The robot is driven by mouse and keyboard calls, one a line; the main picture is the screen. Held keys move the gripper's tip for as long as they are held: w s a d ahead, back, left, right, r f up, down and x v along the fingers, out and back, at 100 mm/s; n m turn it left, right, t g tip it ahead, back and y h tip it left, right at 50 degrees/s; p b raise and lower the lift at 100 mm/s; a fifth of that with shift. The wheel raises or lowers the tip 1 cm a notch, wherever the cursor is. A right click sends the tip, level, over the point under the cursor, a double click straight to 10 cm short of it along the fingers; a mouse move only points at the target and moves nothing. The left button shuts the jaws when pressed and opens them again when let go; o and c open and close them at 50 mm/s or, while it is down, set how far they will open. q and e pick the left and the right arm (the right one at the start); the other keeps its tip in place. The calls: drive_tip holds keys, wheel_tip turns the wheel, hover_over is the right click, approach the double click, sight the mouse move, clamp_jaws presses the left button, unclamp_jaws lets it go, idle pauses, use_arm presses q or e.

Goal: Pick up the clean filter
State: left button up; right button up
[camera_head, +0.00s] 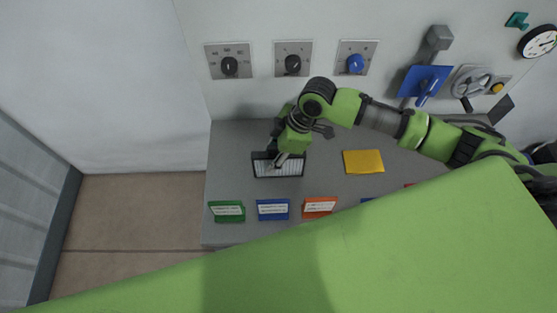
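A flat filter (291,170) with a dark frame and a white, finely ribbed face lies on the grey table near its left part. I take it to be the clean filter. The fingers are small and partly merge with the dark frame. I cannot tell whether they touch it or how far apart they are. My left gripper is not in view.
A yellow pad (363,161) lies right of the filter. Green (227,209), blue (272,209) and orange (319,206) labelled blocks line the front of the grey table (225,160). The wall behind carries dial panels (229,63), a blue plate (421,82) and a handwheel (471,84).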

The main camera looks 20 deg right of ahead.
drive_tip(key=shift+c, duration=0.3)
clamp_jaws()
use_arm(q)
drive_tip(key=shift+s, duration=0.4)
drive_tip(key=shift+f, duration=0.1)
